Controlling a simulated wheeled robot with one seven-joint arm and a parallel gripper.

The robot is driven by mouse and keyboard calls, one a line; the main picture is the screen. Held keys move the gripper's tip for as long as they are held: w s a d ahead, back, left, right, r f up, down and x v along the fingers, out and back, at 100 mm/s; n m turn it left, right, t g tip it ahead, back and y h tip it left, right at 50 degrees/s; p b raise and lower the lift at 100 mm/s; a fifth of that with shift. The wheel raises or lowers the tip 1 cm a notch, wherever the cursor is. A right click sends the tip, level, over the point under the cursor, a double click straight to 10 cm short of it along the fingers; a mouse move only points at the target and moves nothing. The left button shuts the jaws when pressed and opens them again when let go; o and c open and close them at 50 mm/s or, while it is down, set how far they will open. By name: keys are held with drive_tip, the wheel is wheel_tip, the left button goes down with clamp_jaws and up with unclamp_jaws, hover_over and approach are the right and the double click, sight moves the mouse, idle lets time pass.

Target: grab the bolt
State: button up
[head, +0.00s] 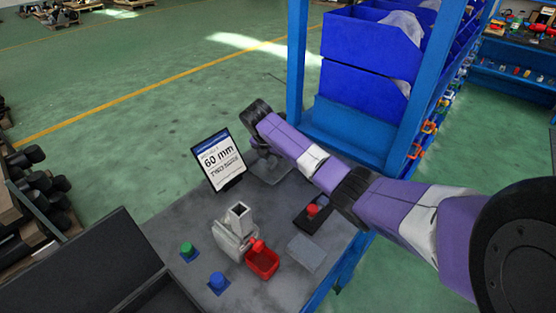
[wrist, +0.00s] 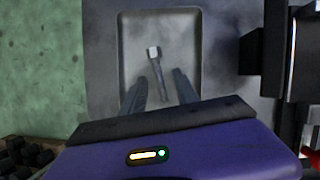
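The bolt (wrist: 156,67) lies in a shallow grey tray (wrist: 129,40) in the wrist view. Its pale head points to the top of the picture and its thin shank runs down toward my gripper. My gripper (wrist: 159,76) is open, with one dark finger on each side of the shank's lower part. I see no contact between fingers and bolt; the height gap is hard to tell. In the head view my gripper (head: 266,158) is over the back of the grey table, and the bolt is hidden there.
A blue rack with bins (head: 368,45) rises behind, right of my gripper.

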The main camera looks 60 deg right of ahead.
clamp_jaws()
idle(0.6)
